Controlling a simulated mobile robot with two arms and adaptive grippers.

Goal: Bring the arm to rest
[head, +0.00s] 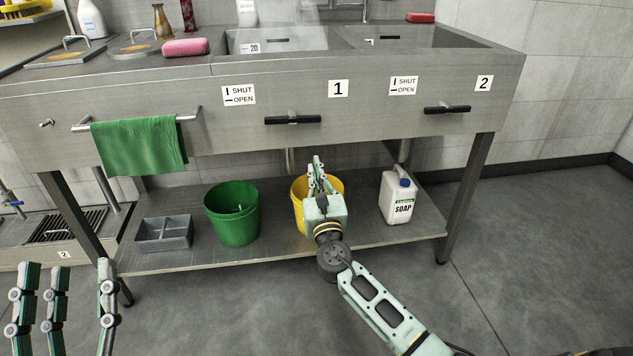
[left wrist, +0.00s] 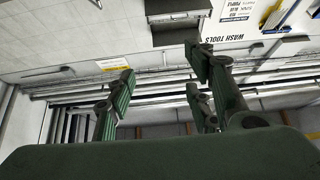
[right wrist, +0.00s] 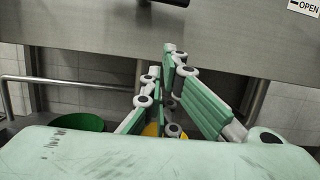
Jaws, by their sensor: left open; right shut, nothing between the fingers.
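My right arm reaches in from the bottom right of the head view. My right gripper (head: 317,165) is shut and empty, in front of the yellow bucket (head: 299,204) and below the sink front. In the right wrist view its fingers (right wrist: 168,55) come together under the black handle. My left gripper (head: 70,275) is open and empty at the lower left of the head view, apart from the bench. In the left wrist view its fingers (left wrist: 160,85) are spread with nothing between them.
Two black valve handles (head: 292,119) (head: 447,109) stick out of the steel sink front. A green towel (head: 139,145) hangs on a rail. On the lower shelf stand a grey caddy (head: 163,234), a green bucket (head: 232,213) and a soap jug (head: 397,197). The floor at right is clear.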

